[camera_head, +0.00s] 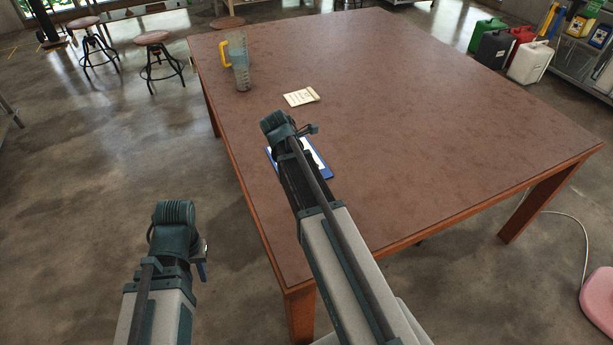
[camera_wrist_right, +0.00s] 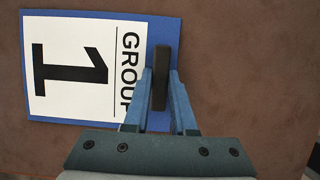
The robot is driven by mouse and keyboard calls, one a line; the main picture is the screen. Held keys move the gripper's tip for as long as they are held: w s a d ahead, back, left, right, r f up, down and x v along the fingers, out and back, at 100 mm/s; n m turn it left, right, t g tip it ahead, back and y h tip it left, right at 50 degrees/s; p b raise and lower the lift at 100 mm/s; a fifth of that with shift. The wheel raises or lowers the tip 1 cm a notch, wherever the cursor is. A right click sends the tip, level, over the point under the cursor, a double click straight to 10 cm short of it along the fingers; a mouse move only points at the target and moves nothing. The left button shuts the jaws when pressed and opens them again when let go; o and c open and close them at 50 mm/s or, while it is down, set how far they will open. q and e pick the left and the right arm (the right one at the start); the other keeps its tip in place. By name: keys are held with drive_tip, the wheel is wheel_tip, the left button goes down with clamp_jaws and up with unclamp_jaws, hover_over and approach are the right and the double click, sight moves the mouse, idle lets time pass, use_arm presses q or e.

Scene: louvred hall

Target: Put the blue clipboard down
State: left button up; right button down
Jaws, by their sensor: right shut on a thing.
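The blue clipboard (camera_head: 327,172) with a white sheet lies flat over the brown table (camera_head: 430,110), near its left edge and partly hidden by my right arm. In the right wrist view the clipboard (camera_wrist_right: 166,28) shows a sheet (camera_wrist_right: 50,95) reading "GROUP 1". My right gripper (camera_wrist_right: 160,80) is shut on the clipboard at its dark clip edge. Whether the clipboard touches the tabletop I cannot tell. My left gripper (camera_head: 203,265) hangs beside the table at the lower left, over the floor; its finger opening is not clear.
A clear measuring jug (camera_head: 241,68) with a yellow handle stands at the table's far left. A cream notepad (camera_head: 301,97) lies beyond the clipboard. The table's middle and right are clear. Stools (camera_head: 152,40) stand left; several jerrycans (camera_head: 494,52) stand at the back right.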

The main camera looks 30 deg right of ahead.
drive_tip(key=shift+r, duration=0.1)
drive_tip(key=c, duration=0.7)
unclamp_jaws()
drive_tip(key=shift+c, duration=0.2)
drive_tip(key=shift+p+v, duration=0.75)
drive_tip(key=shift+v, duration=0.05)
drive_tip(key=p+v, duration=1)
drive_tip(key=v, duration=0.1)
drive_tip(key=s+a+f+m+y, duration=0.1)
drive_tip(key=s+a+m, duration=0.5)
drive_tip(key=a, duration=0.5)
drive_tip(key=s+a+f+m+y, duration=0.1)
drive_tip(key=s+a+m+y, duration=0.1)
drive_tip(key=s+a+m, duration=0.5)
drive_tip(key=s+a, duration=0.4)
drive_tip(key=shift+m, duration=0.3)
drive_tip(key=shift+s, duration=0.1)
